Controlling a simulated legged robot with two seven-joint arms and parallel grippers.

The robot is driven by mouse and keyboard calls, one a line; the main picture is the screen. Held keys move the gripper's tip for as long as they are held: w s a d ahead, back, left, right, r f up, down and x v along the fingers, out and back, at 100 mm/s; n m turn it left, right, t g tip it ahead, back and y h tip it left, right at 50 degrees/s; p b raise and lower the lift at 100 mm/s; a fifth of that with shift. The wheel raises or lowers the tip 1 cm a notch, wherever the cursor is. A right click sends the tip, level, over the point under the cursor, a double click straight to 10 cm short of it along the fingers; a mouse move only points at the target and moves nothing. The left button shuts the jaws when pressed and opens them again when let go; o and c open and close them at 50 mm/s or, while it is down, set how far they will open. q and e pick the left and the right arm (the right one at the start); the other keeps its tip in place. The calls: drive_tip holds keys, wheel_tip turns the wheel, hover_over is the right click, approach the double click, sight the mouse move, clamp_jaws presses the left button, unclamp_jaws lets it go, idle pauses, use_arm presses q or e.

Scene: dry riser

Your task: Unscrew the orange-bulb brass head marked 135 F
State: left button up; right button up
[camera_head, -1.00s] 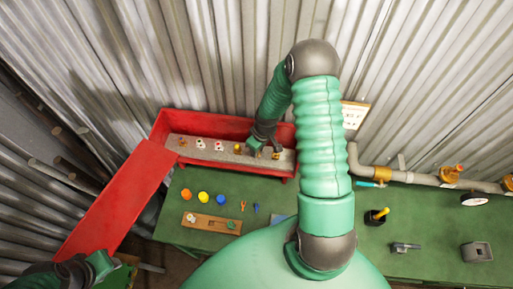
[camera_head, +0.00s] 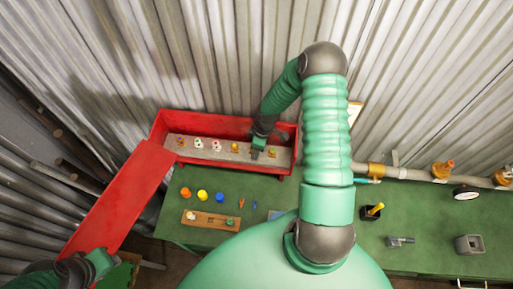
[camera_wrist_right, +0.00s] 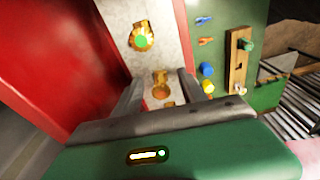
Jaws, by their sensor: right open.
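An orange-bulb brass head (camera_wrist_right: 160,90) is fixed on the grey strip (camera_wrist_right: 120,15) in the right wrist view. My right gripper (camera_wrist_right: 161,80) is open, with its two fingers on either side of that head and nothing held. I cannot tell whether they touch it, and no 135 F marking is legible. A green-bulb brass head (camera_wrist_right: 142,38) is farther up the strip. In the head view the right gripper (camera_head: 258,152) is over the right part of the red box (camera_head: 215,124). My left gripper (camera_head: 102,262) is at the lower left, its jaws unclear.
White heads (camera_head: 198,143) and a brass head (camera_head: 181,142) share the strip. The box walls are close around the right gripper. Coloured caps (camera_head: 203,196) and a wooden block (camera_head: 212,221) lie on the green bench (camera_head: 178,232). A pipe (camera_head: 405,173) runs at right.

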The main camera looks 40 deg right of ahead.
drive_tip(key=shift+w+a+f+m+b, duration=0.15)
drive_tip(key=shift+m+b, duration=0.1)
drive_tip(key=shift+m, duration=0.3)
drive_tip(key=shift+s+d+f+m+b, duration=0.1)
drive_tip(key=shift+m+b, duration=0.15)
drive_tip(key=shift+m, duration=0.3)
drive_tip(key=shift+a+m+h+b, duration=0.15)
drive_tip(key=shift+m+h+b, duration=0.15)
drive_tip(key=shift+m, duration=0.9)
drive_tip(key=shift+a+r+m, duration=0.1)
drive_tip(key=shift+m, duration=0.5)
drive_tip(key=m, duration=0.2)
drive_tip(key=m+b, duration=0.1)
drive_tip(key=shift+w+a+m+t+h, duration=0.1)
drive_tip(key=shift+a+m+t+h, duration=0.2)
drive_tip(key=shift+a+m+h, duration=0.1)
drive_tip(key=m, duration=0.2)
drive_tip(key=shift+a+r+m, duration=0.15)
drive_tip(key=shift+m, duration=0.15)
drive_tip(key=shift+w+a+r+m+h, duration=0.1)
drive_tip(key=shift+m+h, duration=0.3)
drive_tip(key=shift+m, duration=1.7)
drive_tip(key=shift+w+m, duration=0.1)
drive_tip(key=shift+m, duration=0.4)
clamp_jaws()
drive_tip(key=shift+g, duration=0.4)
